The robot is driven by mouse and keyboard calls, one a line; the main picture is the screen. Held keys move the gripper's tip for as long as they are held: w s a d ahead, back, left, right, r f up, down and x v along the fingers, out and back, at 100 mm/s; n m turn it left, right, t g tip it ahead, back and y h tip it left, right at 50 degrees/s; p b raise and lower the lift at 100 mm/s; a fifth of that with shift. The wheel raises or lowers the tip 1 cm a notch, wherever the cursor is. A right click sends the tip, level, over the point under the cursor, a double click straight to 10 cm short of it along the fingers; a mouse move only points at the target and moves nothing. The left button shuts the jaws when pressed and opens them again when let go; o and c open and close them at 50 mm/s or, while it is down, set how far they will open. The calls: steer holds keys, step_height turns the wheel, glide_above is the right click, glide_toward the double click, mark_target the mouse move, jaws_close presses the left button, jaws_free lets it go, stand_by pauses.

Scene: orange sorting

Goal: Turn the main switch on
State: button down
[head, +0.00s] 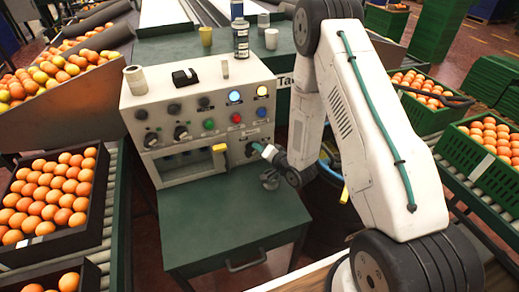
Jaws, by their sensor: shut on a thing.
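A beige control panel (180,112) stands on a green cabinet, with knobs and coloured buttons on its sloped front. My gripper (257,147) reaches in from the right to the panel's lower right corner. It is shut on a dark rotary switch (250,151) there, which appears to be the main switch. The gripper and wrist hide part of this switch, so I cannot read its position. A yellow handle (219,148) sits just left of it. A blue-white lamp (234,97) and a yellowish lamp (262,90) glow at the panel's upper right.
A cup (135,79), a black device (185,77) and a small cylinder (225,68) stand on the panel top. A spray can (240,38) stands behind. The green cabinet top (215,215) is mostly clear. Crates of oranges (52,195) flank both sides.

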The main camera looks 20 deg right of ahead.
steer(key=shift+w+r, duration=0.1)
steer(key=c, duration=1.4)
jaws_free()
steer(key=shift+o, duration=0.2)
steer(key=v, duration=0.7)
steer(key=shift+s, duration=0.4)
steer(key=shift+d, duration=0.1)
